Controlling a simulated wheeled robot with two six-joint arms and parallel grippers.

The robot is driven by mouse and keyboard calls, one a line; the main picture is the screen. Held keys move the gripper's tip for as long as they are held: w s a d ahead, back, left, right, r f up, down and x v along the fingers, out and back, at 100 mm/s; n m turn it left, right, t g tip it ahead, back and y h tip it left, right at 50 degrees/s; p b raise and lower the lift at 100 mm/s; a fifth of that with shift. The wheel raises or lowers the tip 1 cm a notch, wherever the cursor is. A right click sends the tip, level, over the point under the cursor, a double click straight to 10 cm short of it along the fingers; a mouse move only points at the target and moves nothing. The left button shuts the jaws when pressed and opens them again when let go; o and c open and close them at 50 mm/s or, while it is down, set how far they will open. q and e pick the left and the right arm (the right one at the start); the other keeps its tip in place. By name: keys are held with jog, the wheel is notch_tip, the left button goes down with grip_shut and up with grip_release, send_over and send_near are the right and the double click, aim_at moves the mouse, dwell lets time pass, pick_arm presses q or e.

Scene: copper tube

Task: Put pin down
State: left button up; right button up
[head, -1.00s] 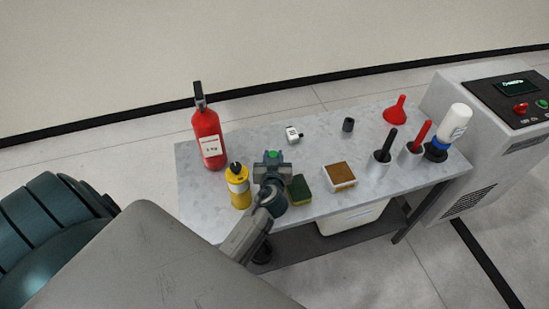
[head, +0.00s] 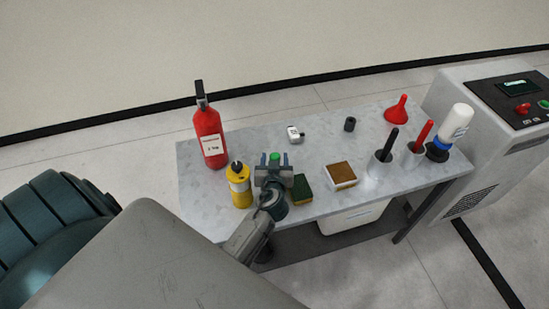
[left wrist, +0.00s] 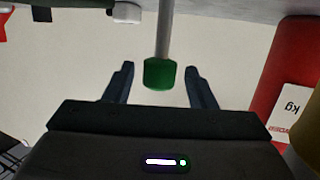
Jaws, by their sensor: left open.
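The pin is a thin grey rod with a green end; its green end (head: 275,156) shows between my fingers in the head view. In the left wrist view the green end (left wrist: 160,74) sits between the fingertips with a gap on both sides, and the grey rod runs from it to the table at the picture's top. My left gripper (head: 273,158) is open around the green end, over the front left of the table (head: 330,125); its fingers also show in the left wrist view (left wrist: 159,70). My right gripper is not in view.
A yellow bottle (head: 239,188) stands close left of my gripper, a red extinguisher (head: 210,138) behind it. A green sponge (head: 302,189) lies close right. A brush-like block (head: 341,174), holders, a red funnel (head: 396,110) and a white bottle (head: 455,126) stand further right.

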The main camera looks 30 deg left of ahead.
pick_arm(q)
jog(key=b+v, duration=0.1)
jog(key=v, duration=1)
jog(key=shift+s, duration=0.15)
